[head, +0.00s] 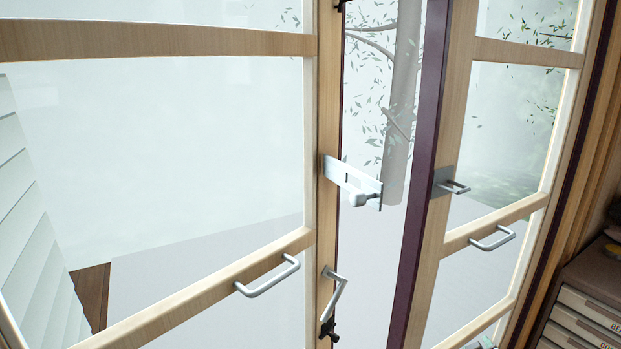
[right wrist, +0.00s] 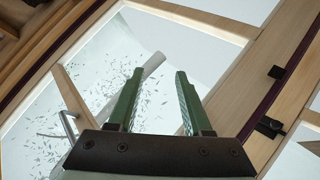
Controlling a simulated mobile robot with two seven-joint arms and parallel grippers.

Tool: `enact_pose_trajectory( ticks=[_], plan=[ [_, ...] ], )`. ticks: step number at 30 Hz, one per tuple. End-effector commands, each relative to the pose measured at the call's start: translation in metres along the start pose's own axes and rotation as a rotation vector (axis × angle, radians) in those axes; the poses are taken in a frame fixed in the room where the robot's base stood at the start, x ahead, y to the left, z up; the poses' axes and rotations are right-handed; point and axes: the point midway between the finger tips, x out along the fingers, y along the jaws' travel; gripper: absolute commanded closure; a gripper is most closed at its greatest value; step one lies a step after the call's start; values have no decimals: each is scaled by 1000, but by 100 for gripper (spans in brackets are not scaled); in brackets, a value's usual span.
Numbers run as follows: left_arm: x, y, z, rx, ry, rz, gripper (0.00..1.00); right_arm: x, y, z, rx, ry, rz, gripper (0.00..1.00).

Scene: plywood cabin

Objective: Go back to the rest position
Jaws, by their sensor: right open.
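My right gripper (right wrist: 155,97) shows in the right wrist view with its two green fingers apart and nothing between them. A glazed wooden window frame and a metal handle lie behind the fingers in that view. In the head view a wide glazed wooden casement (head: 170,45) on the left and a narrower one (head: 457,110) on the right stand apart, with a gap between them. A metal latch (head: 350,181) sticks out from the left casement's edge. A metal catch (head: 449,183) sits on the right one. My left gripper is not in view.
Bar handles sit on the left casement (head: 267,278) and the right casement (head: 493,239). A lever handle (head: 333,292) is low on the left casement's edge. A cabinet with labelled drawers (head: 585,305) stands at the lower right. A tree (head: 402,100) shows outside.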

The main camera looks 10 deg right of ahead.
Motion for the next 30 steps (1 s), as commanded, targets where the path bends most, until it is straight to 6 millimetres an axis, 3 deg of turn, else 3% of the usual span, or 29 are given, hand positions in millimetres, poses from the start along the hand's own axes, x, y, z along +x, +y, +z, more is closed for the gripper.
enact_pose_trajectory(
  ticks=[1,6,10,15,21,30],
  plan=[
    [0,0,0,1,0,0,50,-10,-26,26,-35,-3,-67,50],
    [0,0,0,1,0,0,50,-56,-97,94,-113,18,-274,50],
    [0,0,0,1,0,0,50,-100,-136,136,-143,36,-412,50],
    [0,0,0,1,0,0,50,-153,-167,174,-154,56,-544,50],
    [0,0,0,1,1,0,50,-208,-188,204,-145,75,-659,50],
    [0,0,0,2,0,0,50,-238,-244,178,135,39,-679,50]
  ],
)
